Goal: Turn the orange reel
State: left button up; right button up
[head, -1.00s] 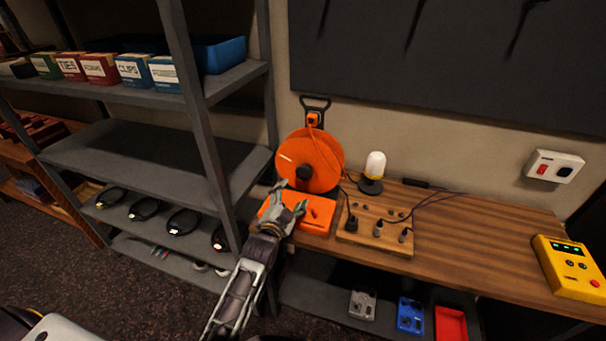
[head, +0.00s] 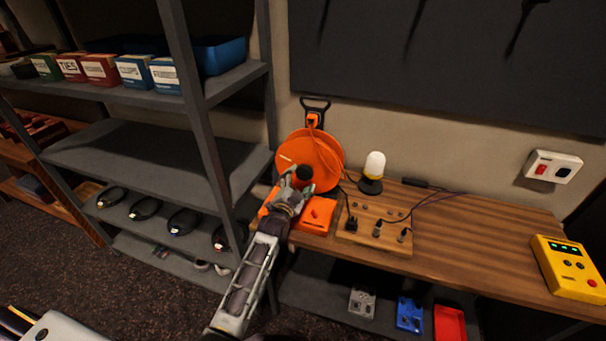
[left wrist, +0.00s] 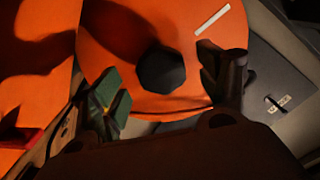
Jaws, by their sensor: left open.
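The orange reel (head: 318,153) stands upright on its orange base (head: 318,214) at the left end of the wooden desk. Its round black knob (head: 304,173) sticks out from the lower face. My left gripper (head: 296,180) is at the reel's front, close to the knob. In the left wrist view the knob (left wrist: 161,70) lies between the two spread fingers (left wrist: 168,92), with the reel face (left wrist: 200,45) behind. The left gripper is open and I see no finger touching the knob. My right gripper is not in view.
A pegged wooden board (head: 375,228) and a white-topped lamp (head: 374,168) stand right of the reel. A grey shelf rack (head: 232,80) rises close on the left. A yellow box (head: 570,268) sits at the desk's right end; the desk between is mostly clear.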

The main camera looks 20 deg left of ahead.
aim_at(302, 175)
pick_arm(q)
jog(key=shift+w, duration=2)
jog(key=shift+d, duration=0.1)
jog(key=c, duration=1.4)
jog(key=shift+c, duration=0.2)
jog(key=shift+m+p, duration=0.3)
jog(key=shift+m, duration=0.1)
